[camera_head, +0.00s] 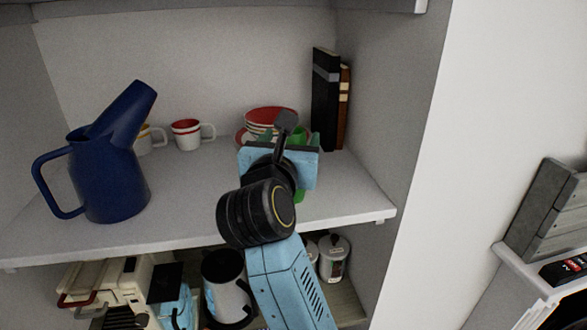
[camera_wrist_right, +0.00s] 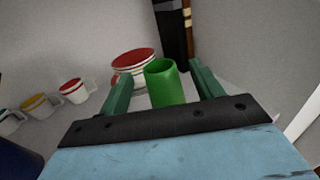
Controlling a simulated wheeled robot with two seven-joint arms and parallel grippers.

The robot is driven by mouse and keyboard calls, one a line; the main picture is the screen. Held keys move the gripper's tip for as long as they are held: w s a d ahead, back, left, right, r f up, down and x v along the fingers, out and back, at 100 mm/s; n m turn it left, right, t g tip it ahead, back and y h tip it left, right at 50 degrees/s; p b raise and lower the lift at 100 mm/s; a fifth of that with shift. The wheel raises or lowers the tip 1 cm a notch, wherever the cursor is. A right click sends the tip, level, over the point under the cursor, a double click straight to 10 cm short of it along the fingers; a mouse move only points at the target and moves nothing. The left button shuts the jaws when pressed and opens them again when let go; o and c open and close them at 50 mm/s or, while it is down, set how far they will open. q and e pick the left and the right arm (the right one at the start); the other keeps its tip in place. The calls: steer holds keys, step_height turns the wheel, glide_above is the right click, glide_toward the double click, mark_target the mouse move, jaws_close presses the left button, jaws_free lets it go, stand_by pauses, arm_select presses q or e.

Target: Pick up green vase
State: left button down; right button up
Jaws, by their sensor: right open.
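The green vase (camera_wrist_right: 166,84) stands upright on the shelf. In the right wrist view it shows between the two fingers of my right gripper (camera_wrist_right: 160,88), with space on both sides. In the head view the vase (camera_head: 300,138) is mostly hidden behind my right gripper (camera_head: 282,140); only slivers of green show. My right gripper is open and points toward the back of the shelf, with the vase in front of its palm. My left gripper is not in view.
Red-and-white bowls (camera_head: 270,117) are stacked just behind the vase. Books (camera_head: 326,100) stand by the right wall. A blue pitcher (camera_head: 105,180) and mugs (camera_head: 187,134) are to the left. The shelf (camera_head: 190,190) is bare in the middle; several items sit on the lower shelf.

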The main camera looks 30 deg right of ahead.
steer(key=x, duration=0.5)
steer(key=shift+w+d, duration=0.15)
steer(key=shift+w, duration=0.05)
jaws_close()
